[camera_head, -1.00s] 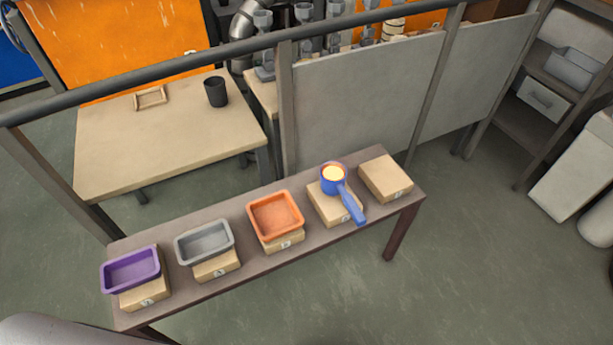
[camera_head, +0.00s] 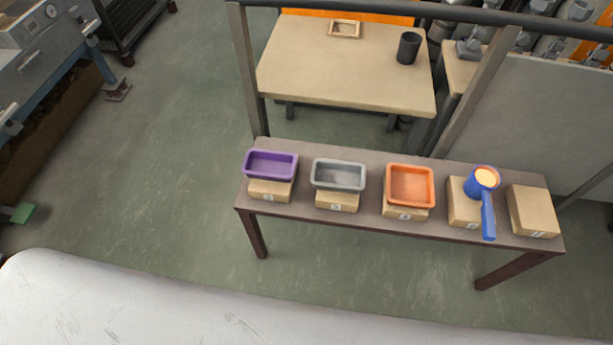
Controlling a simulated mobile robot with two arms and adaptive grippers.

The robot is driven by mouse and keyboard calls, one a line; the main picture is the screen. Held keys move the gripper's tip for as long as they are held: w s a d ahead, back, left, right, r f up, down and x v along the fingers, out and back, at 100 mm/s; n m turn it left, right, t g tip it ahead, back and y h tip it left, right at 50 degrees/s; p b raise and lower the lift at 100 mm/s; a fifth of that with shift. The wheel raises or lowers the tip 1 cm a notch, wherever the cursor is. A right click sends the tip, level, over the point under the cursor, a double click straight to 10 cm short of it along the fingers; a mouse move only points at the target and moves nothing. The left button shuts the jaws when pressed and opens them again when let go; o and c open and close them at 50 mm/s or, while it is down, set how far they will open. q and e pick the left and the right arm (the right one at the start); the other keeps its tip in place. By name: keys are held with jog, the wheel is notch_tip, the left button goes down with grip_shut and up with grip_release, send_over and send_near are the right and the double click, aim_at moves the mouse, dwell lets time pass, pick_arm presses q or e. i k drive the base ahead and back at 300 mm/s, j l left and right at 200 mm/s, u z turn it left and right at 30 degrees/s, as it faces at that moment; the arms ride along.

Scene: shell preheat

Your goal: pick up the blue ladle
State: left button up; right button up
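The blue ladle (camera_head: 488,213) rests on a cardboard box (camera_head: 462,207) near the right end of a long brown table (camera_head: 350,219). Its round cup holds something glowing orange-yellow. Its handle points toward the table's front edge, toward me. Neither of my grippers shows in the head view.
On the same table, purple (camera_head: 271,164), grey (camera_head: 339,174) and orange (camera_head: 410,186) trays sit on boxes. A bare box (camera_head: 532,211) stands right of the ladle. A metal railing and a wooden table (camera_head: 345,70) are behind. Open floor (camera_head: 180,160) lies to the left.

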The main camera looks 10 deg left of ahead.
aim_at(484, 178)
jog(key=z, duration=1.15)
